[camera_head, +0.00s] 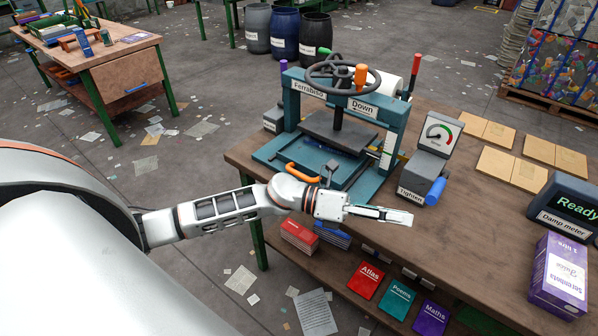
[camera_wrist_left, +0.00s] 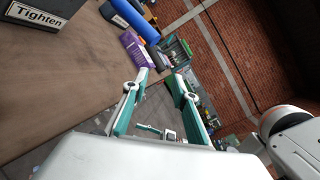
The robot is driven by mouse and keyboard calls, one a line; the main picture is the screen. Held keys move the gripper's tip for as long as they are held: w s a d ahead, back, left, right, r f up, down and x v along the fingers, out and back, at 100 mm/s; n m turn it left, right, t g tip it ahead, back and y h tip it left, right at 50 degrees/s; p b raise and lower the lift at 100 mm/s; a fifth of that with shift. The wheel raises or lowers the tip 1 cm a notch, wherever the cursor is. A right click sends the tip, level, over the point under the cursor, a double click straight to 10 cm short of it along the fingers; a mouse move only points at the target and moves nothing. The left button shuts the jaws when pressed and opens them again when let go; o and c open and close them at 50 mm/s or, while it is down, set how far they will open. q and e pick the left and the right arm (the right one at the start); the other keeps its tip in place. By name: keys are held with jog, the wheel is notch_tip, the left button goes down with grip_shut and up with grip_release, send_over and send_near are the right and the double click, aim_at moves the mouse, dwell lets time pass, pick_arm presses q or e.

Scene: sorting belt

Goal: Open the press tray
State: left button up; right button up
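The teal press (camera_head: 393,130) stands on the wooden workbench, with a black handwheel on top and a dark platen (camera_head: 338,131) raised over its bed. The press tray (camera_head: 318,160) is a flat teal piece low in the press, partly hidden by the platen. Its orange handle (camera_head: 301,173) is at the front edge, just behind my left forearm. My left gripper (camera_head: 398,215) is to the right of the handle, above the bench's front edge, pointing right. In the left wrist view its two fingers (camera_wrist_left: 160,80) are apart with nothing between them.
A gauge unit (camera_head: 437,145) and a "Tighten" box with a blue cylinder (camera_head: 435,191) stand right of the press. A damp meter (camera_head: 566,208) and a purple juice carton (camera_head: 560,277) are farther right. Books (camera_head: 366,280) lie on the lower shelf. Bare bench lies between.

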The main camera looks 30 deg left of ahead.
pick_arm(q)
jog(key=w+a+f+m+g+y, duration=0.2)
jog(key=a+m+g+y, duration=0.1)
jog(key=a+m, duration=0.3)
jog(key=m+y+b, duration=0.2)
jog(key=m+y, duration=0.6)
jog(key=y, duration=0.2)
send_near(300, 174)
jog(key=f, duration=0.1)
jog(key=shift+g, duration=0.4)
jog(key=x, duration=0.7)
jog(key=shift+w+d+r, duration=0.1)
jog(key=shift+w+d, duration=0.1)
jog(key=shift+w, duration=0.2)
grip_shut()
